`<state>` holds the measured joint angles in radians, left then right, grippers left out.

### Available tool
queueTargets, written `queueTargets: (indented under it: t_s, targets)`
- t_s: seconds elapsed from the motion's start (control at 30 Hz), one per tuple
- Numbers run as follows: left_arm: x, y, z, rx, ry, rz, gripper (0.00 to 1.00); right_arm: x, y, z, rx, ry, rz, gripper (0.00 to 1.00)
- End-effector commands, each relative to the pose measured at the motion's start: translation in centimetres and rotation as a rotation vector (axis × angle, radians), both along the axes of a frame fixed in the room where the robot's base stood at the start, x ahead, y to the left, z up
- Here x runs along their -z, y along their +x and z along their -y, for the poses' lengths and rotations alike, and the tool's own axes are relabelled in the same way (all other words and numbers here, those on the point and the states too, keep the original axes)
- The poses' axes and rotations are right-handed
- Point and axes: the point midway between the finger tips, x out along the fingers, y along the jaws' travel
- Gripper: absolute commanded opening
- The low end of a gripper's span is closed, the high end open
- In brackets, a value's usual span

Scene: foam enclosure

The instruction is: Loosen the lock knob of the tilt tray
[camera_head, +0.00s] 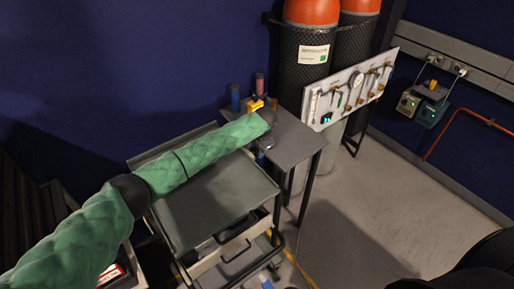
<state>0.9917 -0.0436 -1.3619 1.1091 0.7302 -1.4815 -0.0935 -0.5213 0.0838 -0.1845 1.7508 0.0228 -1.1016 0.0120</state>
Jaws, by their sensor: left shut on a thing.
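The tilt tray (215,205) is a grey-green, shallow tray on top of a wheeled cart, in the middle of the head view. My left arm, in a green quilted sleeve, reaches over it from the lower left. My left gripper (265,143) is at the tray's far right corner, small and dark, shut on what seems to be the lock knob. The knob itself is mostly hidden by the gripper and wrist. A small blue part shows just below the gripper; I cannot tell what it belongs to. My right gripper is out of view.
A small grey table (297,150) stands close behind the tray, with several bottles and a yellow item (256,104) at its back. Orange-topped cylinders (308,60) and a white valve panel (350,88) stand beyond. The floor (390,190) at right is clear.

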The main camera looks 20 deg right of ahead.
Motion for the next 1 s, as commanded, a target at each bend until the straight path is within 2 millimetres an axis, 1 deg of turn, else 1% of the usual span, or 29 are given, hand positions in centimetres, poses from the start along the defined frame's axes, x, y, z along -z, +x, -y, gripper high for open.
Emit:
queueTargets:
  t_s: [0.17,0.47,0.5,0.6,0.87,1.0]
  targets:
    - [-0.03,-0.14,0.08,0.000,0.014,0.043,0.15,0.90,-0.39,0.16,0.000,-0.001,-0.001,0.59]
    - [0.00,-0.10,0.09,0.000,0.016,0.048,0.15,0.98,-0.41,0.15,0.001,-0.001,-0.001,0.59]
    - [-0.01,-0.10,0.09,0.000,0.016,0.047,0.41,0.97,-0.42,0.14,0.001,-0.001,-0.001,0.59]
    - [0.00,-0.10,0.08,0.000,0.016,0.047,0.59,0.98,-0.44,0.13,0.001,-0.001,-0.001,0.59]
    - [-0.02,-0.09,0.06,0.000,0.016,0.047,0.59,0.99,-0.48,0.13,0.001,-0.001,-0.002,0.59]
    - [-0.58,-0.22,0.16,0.000,0.015,0.048,0.59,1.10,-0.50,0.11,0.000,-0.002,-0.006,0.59]
